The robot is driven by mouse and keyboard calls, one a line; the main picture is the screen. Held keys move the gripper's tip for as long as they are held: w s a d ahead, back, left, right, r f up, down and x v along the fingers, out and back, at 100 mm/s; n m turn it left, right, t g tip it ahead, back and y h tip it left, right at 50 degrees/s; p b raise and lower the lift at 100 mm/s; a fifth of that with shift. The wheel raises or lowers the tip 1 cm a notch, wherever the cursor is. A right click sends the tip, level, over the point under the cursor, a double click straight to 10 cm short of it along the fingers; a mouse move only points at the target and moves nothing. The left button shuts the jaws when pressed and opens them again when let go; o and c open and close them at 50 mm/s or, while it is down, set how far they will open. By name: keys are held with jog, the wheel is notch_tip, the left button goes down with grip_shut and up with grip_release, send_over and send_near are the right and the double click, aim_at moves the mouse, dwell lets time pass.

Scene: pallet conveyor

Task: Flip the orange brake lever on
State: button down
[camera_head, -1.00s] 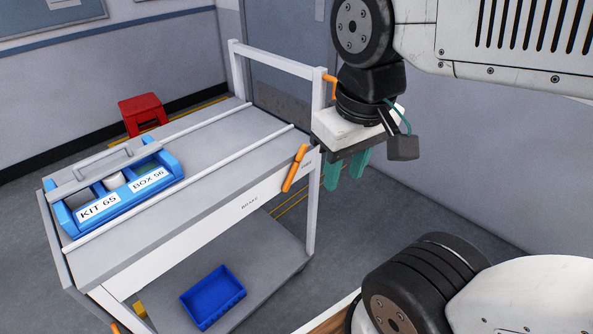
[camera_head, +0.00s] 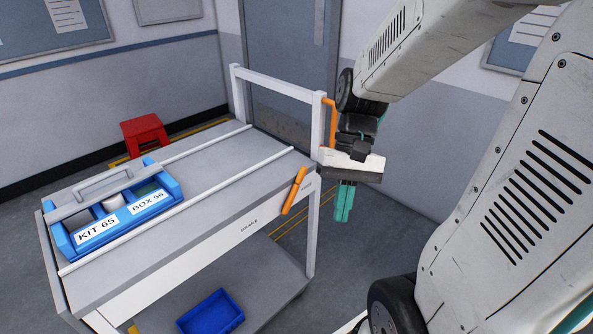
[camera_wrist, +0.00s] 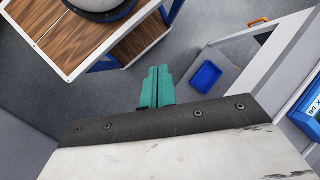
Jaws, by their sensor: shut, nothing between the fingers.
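The orange brake lever (camera_head: 294,190) is on the front side of the white cart, near its right end and beside the printed word BRAKE. It is tilted, with its upper end leaning right. My gripper (camera_head: 343,214) is to the right of the lever and apart from it, beyond the cart's right end. Its teal fingers point down and are together, with nothing between them. In the wrist view the shut fingers (camera_wrist: 157,75) hang over the floor. An orange piece (camera_wrist: 258,21) shows at the top right there; I cannot tell if it is the lever.
The cart top (camera_head: 225,165) carries a blue toolbox (camera_head: 122,222) labelled KIT 65 and BOX 56. A blue bin (camera_head: 211,312) is on the lower shelf. An orange handle (camera_head: 331,122) is on the right post, close to my arm. A red stool (camera_head: 145,135) stands behind. A wood-topped table (camera_wrist: 85,30) shows in the wrist view.

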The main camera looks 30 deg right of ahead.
jog(key=w+d+f+m+t+y, duration=0.4)
jog(key=w+f+m+y, duration=0.1)
jog(key=w+f+y, duration=0.15)
jog(key=w+d+f+m+t+y, duration=0.3)
jog(key=w+f+m+t+y, duration=0.15)
jog(key=f, duration=0.25)
jog(key=w+d+f+m+t+h, duration=0.2)
jog(key=w+d+f+t+h, duration=0.1)
jog(key=d+t, duration=0.3)
jog(key=w+d+f+m+t+h, duration=0.3)
jog(key=w+d+f+t+h, duration=0.1)
jog(key=w+d+t, duration=0.1)
jog(key=d+t, duration=0.1)
jog(key=d, duration=0.1)
jog(key=shift+w+d+f+t, duration=0.15)
jog(key=shift+d+f+t, duration=0.2)
jog(key=shift+f, duration=0.05)
